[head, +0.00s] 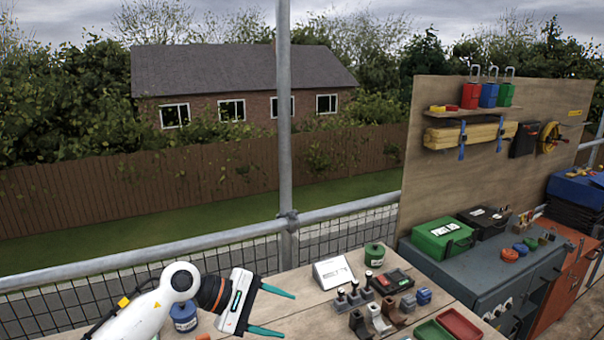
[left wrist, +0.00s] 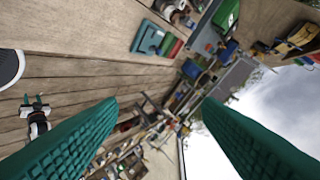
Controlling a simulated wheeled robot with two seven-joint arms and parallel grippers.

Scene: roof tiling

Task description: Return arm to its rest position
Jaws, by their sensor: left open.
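My left gripper (head: 272,311) comes in from the left in the head view, above the wooden bench. Its two teal fingers are spread apart with nothing between them. In the left wrist view the same fingers (left wrist: 160,130) stand wide apart, with only background between them. A white and black gripper with small teal fingers (left wrist: 34,103) shows at the left of that view, over the planks; I take it to be my right one, but it is too small to tell whether it is open. My right gripper is not in the head view.
On the bench (head: 300,318) are a blue container (head: 184,316), a green tin (head: 374,255), a white sloped box (head: 333,272), several small blocks, and green (head: 433,331) and red (head: 459,324) trays. A scaffold pole (head: 284,130) and rail stand behind. A grey cabinet (head: 470,285) is at right.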

